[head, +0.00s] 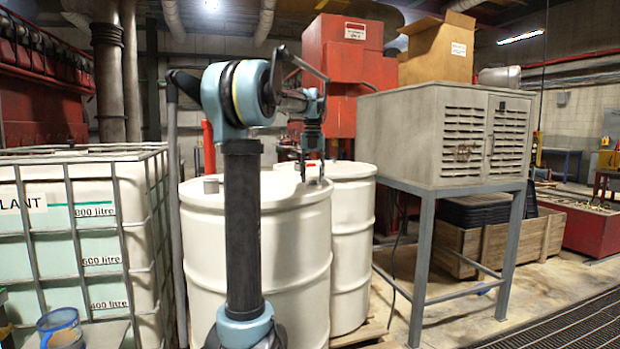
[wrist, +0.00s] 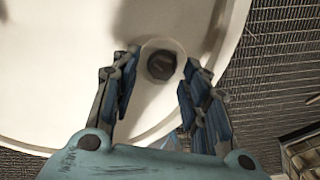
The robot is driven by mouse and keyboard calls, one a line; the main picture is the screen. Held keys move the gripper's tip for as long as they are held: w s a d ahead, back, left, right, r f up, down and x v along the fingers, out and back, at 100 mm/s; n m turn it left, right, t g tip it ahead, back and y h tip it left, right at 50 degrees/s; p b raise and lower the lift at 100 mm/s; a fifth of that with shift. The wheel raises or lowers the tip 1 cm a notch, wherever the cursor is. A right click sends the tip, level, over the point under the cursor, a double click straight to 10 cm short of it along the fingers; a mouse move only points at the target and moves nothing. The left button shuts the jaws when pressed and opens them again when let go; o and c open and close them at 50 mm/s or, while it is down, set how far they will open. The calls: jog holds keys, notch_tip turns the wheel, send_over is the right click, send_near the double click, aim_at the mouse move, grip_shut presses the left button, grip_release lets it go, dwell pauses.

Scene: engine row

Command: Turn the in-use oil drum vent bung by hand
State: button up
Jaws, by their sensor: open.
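Two white drums stand close together in the head view, a front drum (head: 255,240) and one behind it (head: 352,250). A dark round bung (wrist: 161,65) sits on a white drum top (wrist: 60,60) in the wrist view. My gripper (head: 312,180) points down over the right part of the front drum's top. In the wrist view its open fingers (wrist: 160,72) stand either side of the bung, with gaps showing. I cannot tell how high the fingertips are above the drum top. The bung at my gripper is not clear in the head view.
A caged white tank (head: 80,240) stands left of the drums. A grey louvred cabinet (head: 440,135) on a metal stand is to the right. Open floor (head: 470,310) lies at the lower right.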

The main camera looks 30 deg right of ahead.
notch_tip(320, 180, up, 12)
dwell(0.6)
jog(key=shift+w, duration=0.1)
notch_tip(320, 180, up, 5)
jog(key=n, duration=3.6)
notch_tip(320, 180, down, 18)
jog(key=shift+d+r, duration=0.1)
jog(key=shift+d, duration=0.05)
